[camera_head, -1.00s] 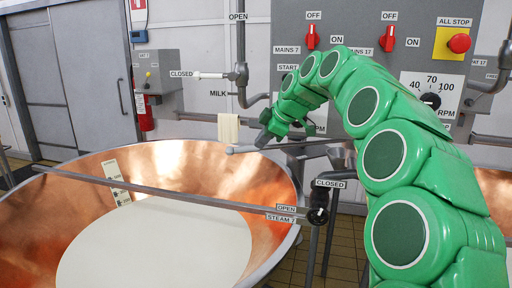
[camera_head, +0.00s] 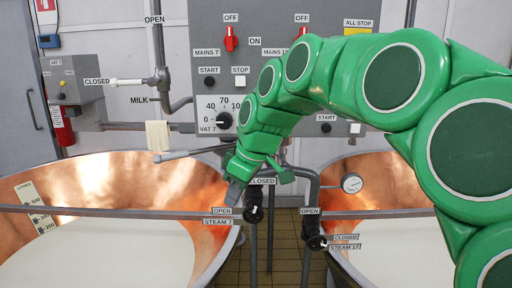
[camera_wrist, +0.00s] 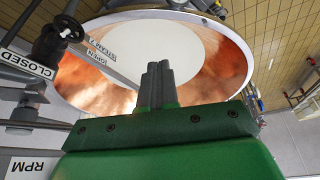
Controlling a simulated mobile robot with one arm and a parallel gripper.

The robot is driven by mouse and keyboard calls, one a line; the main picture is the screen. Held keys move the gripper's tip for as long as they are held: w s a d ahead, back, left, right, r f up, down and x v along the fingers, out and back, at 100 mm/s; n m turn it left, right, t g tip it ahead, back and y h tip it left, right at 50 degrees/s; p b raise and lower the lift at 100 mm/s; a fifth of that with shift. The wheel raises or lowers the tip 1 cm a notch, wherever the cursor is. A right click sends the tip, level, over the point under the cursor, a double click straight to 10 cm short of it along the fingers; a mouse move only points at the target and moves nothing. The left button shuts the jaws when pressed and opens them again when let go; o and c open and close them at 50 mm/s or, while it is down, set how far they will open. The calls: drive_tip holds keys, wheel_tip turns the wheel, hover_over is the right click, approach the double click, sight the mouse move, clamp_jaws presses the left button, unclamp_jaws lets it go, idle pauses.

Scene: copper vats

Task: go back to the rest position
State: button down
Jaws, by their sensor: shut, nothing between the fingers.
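My green arm (camera_head: 391,78) arches from the right edge of the head view over to the middle. My gripper (camera_head: 233,190) points down at its end, above the steam valve labels between the two copper vats. In the wrist view its two grey fingers (camera_wrist: 157,85) are together with nothing between them. Behind them in that view lies the copper vat with pale liquid (camera_wrist: 165,50). The left vat (camera_head: 95,180) and right vat (camera_head: 385,180) both show in the head view. The arm hides part of the control panel.
The grey control panel (camera_head: 205,60) has red switches and a dial. Steam valve handles (camera_head: 254,213) and (camera_head: 315,242) stand close to my gripper. A metal bar (camera_head: 100,211) crosses the left vat. A cloth (camera_head: 158,136) hangs from a pipe.

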drive_tip(key=s+d+f+m+g+h, duration=0.1)
drive_tip(key=s+d+f+m, duration=0.3)
drive_tip(key=s, duration=0.6)
drive_tip(key=s+d+f+m+g+h, duration=0.1)
drive_tip(key=s+d+f+m, duration=0.4)
drive_tip(key=s+d, duration=0.4)
drive_tip(key=s+d+f+m+g+h, duration=0.1)
drive_tip(key=s+d+f+m+h, duration=0.1)
drive_tip(key=s+d+f+m, duration=0.2)
drive_tip(key=s+d+f, duration=0.3)
drive_tip(key=s, duration=0.5)
drive_tip(key=shift+m, duration=0.4)
drive_tip(key=shift+f, duration=0.1)
